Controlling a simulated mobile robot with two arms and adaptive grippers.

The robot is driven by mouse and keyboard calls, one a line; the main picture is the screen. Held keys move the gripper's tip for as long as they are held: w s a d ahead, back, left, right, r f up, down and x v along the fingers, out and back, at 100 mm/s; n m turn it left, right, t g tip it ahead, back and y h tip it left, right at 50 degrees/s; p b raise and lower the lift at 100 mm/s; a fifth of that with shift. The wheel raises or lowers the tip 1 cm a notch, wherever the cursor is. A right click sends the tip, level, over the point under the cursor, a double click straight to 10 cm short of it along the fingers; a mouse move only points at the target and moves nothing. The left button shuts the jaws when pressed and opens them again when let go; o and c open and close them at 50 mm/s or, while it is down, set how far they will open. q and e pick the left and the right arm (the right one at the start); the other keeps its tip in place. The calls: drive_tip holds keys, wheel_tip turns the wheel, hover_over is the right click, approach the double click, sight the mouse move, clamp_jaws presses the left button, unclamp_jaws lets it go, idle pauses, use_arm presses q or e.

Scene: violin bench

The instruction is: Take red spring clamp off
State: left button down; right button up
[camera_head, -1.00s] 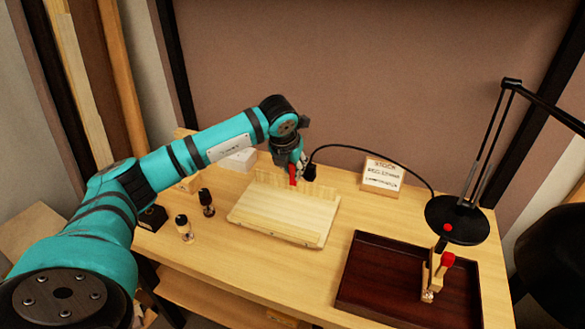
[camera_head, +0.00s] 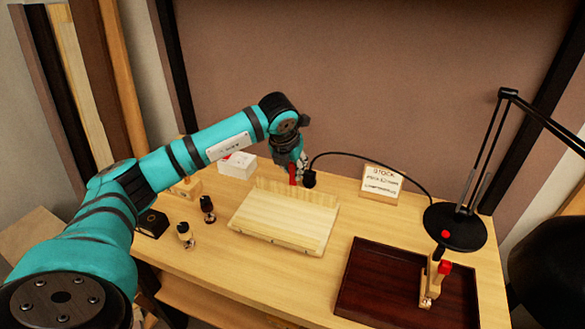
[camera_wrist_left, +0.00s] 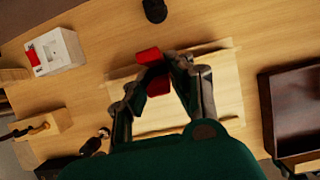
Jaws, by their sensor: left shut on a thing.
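The red spring clamp (camera_head: 292,174) is at the far edge of the pale wooden board assembly (camera_head: 278,226), by its raised back strip (camera_head: 297,190). My left gripper (camera_head: 296,168) is shut on the clamp from above. In the left wrist view, red parts of the clamp (camera_wrist_left: 148,55) show between and beyond the fingertips (camera_wrist_left: 160,68), above the pale board (camera_wrist_left: 225,85). The fingers hide the clamp's middle. I cannot tell whether its jaws still touch the strip. My right gripper is not in view.
A dark red tray (camera_head: 365,285) with a red-tipped wooden clamp (camera_head: 434,278) is at front right. Two small dark-topped bottles (camera_head: 207,208) and a white box (camera_head: 238,165) stand left of the board.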

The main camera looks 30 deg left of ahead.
use_arm(q)
drive_tip(key=shift+r+p, duration=2.1)
drive_tip(key=shift+r, duration=1.45)
